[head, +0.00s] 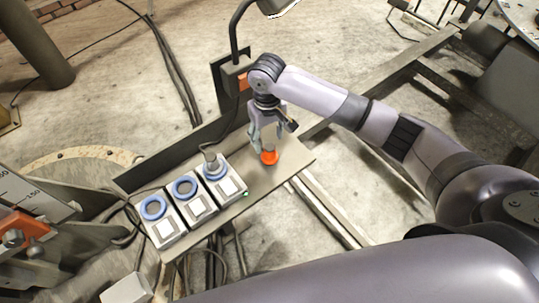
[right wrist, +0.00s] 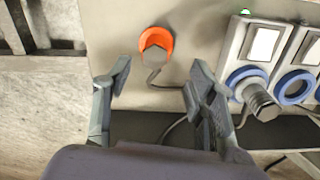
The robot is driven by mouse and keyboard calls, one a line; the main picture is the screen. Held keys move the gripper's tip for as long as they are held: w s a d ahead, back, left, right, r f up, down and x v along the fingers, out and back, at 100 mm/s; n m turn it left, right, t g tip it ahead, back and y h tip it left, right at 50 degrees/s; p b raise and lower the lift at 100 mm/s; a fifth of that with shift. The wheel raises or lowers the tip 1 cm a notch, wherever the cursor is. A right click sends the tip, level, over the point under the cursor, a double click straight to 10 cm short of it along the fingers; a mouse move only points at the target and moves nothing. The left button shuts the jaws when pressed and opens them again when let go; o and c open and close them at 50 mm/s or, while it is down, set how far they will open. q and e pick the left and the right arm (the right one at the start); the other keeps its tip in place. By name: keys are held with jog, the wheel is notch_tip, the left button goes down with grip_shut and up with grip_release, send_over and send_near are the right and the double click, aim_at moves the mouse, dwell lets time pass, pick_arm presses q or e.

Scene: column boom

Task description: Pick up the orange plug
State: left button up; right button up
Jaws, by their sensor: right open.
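The orange plug (head: 269,157) stands on the grey shelf (head: 296,158), right of a row of sockets. In the right wrist view the plug (right wrist: 156,42) shows an orange ring with a grey body and a cable running from it. My right gripper (head: 265,147) is directly over the plug and partly covers it. In the right wrist view the right gripper (right wrist: 157,75) is open, its fingers apart on either side of the plug's line, with nothing between the tips. The plug lies just beyond the fingertips. My left gripper is not in view.
Three sockets with blue rings and white switches stand left of the plug; the nearest socket (head: 222,180) holds a grey plug (head: 210,161) with a cable. A lamp post (head: 234,35) rises behind the shelf. The shelf's right end is clear.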

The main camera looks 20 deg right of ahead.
aim_at(270, 147)
notch_tip(270, 147, down, 3)
jog(key=shift+r, duration=0.2)
jog(key=f, duration=0.5)
jog(key=shift+d+f, duration=0.1)
jog(key=shift+d, duration=0.2)
jog(key=shift+c, duration=0.5)
grip_shut()
